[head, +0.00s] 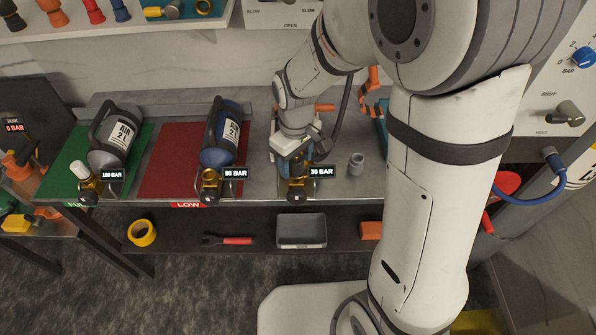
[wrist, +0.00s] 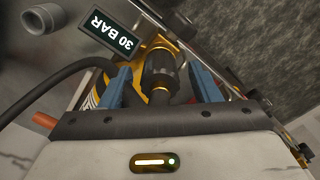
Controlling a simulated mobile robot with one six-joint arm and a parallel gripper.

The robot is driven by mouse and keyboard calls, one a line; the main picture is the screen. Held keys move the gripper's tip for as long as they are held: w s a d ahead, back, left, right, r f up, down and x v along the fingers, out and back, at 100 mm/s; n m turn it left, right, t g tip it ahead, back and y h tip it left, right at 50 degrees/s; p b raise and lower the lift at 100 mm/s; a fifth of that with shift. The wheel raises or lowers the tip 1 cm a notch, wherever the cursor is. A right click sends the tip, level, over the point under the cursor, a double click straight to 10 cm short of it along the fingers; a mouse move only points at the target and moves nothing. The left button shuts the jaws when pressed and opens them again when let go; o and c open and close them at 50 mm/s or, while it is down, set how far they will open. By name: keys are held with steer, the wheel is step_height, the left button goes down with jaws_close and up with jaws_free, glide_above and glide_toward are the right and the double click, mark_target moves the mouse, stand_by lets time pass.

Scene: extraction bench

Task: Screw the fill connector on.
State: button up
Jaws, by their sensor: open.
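The fill connector (wrist: 160,68), a dark knurled collar with brass at its ends, is between my gripper's blue fingers in the wrist view. It sits against the brass valve (wrist: 160,44) of the cylinder marked 30 BAR. I cannot tell how far it is threaded. My gripper (wrist: 160,80) is open, with a finger on each side of the connector. In the head view my gripper (head: 292,158) is over that cylinder's valve (head: 297,187) and hides the connector and most of the cylinder. A black hose (wrist: 50,92) runs in from the left in the wrist view.
A grey cylinder (head: 112,140) marked 180 BAR lies on a green mat (head: 72,150). A blue cylinder (head: 222,140) marked 90 BAR lies on a red mat (head: 160,170). A small grey cap (head: 356,163) stands right of my gripper. A lower shelf (head: 185,225) holds tape and a tray.

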steer(key=shift+f, duration=0.35)
steer(key=n, duration=1.5)
steer(key=shift+b, duration=0.3)
